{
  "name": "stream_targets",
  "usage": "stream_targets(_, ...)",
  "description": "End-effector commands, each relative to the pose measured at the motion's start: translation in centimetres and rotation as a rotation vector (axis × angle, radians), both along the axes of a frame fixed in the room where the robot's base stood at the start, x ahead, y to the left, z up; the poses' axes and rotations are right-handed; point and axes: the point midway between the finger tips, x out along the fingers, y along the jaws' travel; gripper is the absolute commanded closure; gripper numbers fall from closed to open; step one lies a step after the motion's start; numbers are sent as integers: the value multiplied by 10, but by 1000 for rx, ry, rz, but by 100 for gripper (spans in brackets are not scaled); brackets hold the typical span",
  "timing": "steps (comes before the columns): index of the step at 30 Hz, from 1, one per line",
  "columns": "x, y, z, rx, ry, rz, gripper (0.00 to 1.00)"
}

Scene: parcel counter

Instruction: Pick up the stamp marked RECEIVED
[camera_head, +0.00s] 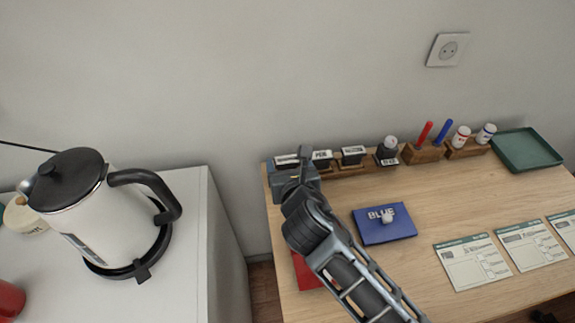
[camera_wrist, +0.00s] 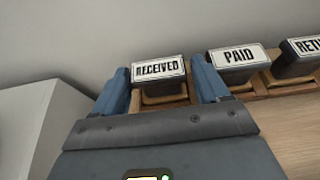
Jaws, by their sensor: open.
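The stamp marked RECEIVED (camera_wrist: 158,71) is a dark block with a white label, seated in a wooden rack in the wrist view. My gripper (camera_wrist: 161,66) is open, with one blue finger at each side of this stamp. Whether either finger touches it I cannot tell. In the head view my gripper (camera_head: 302,163) is at the left end of the rack, and partly hides the leftmost stamp (camera_head: 286,160).
The PAID stamp (camera_wrist: 238,57) stands close right of my right finger, with another stamp (camera_wrist: 300,56) beyond. A blue ink pad (camera_head: 376,230), a partly hidden red pad (camera_head: 303,272), forms (camera_head: 472,264) and a green tray (camera_head: 527,150) lie on the counter. A kettle (camera_head: 105,215) stands left.

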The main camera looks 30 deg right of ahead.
Motion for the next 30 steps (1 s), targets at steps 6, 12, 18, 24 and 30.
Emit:
stream_targets(6, 14, -4, -7, 1, 1, 1, 26)
stream_targets(12, 14, -4, -7, 0, 0, 1, 26)
stream_targets(18, 14, -4, -7, 0, 0, 1, 46)
stream_targets(24, 14, -4, -7, 0, 0, 1, 65)
stream_targets(30, 14, -4, -6, 0, 0, 1, 65)
